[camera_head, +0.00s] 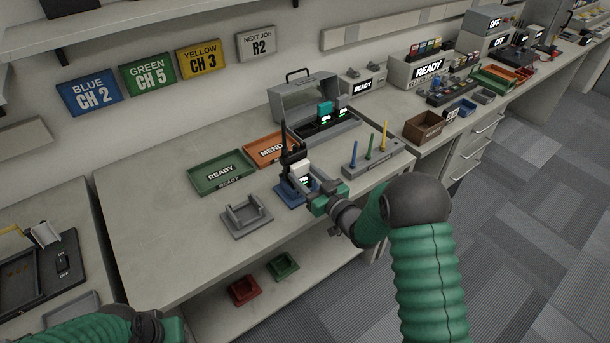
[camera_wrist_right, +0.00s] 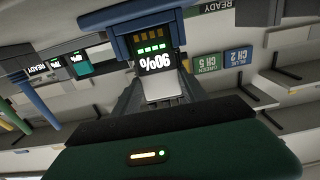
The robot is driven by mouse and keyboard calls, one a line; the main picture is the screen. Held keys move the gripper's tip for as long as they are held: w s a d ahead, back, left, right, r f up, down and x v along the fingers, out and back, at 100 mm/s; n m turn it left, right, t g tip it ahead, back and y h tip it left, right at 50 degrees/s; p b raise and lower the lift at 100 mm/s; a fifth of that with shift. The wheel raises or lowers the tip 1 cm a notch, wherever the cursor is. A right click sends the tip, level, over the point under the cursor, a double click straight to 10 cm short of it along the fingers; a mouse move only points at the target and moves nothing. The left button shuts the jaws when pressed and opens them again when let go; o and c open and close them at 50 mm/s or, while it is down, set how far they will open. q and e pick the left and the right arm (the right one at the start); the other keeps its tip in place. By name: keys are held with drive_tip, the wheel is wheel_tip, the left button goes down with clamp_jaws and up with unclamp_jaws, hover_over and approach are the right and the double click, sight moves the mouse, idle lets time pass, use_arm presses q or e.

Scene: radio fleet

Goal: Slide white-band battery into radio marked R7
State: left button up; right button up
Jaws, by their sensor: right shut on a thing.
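My right gripper (camera_head: 303,180) is shut on a battery over the table. In the right wrist view this battery (camera_wrist_right: 160,65) has a white band, a "90%" display and green bars, upside down, between the fingers. Its contact end lies at a blue holder (camera_wrist_right: 118,45); I cannot tell how far in it is. In the head view a black radio (camera_head: 287,150) with an antenna stands behind the gripper, above the blue holder (camera_head: 286,194). Its marking is not readable, so I cannot confirm R7. My left gripper (camera_head: 172,329) shows only its body at the bottom edge; its fingers are out of view.
A grey cradle (camera_head: 247,217) stands left of the blue holder. A green READY tray (camera_head: 203,190) and an orange MEND tray (camera_head: 262,153) lie behind. A rack with blue, green and yellow pegs (camera_head: 368,162) stands right. A charger (camera_head: 322,134) holds batteries. The table's front left is clear.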

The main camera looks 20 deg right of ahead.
drive_tip(key=shift+f, duration=0.25)
drive_tip(key=o, duration=1.5)
drive_tip(key=v, duration=1.7)
drive_tip(key=shift+w, duration=0.1)
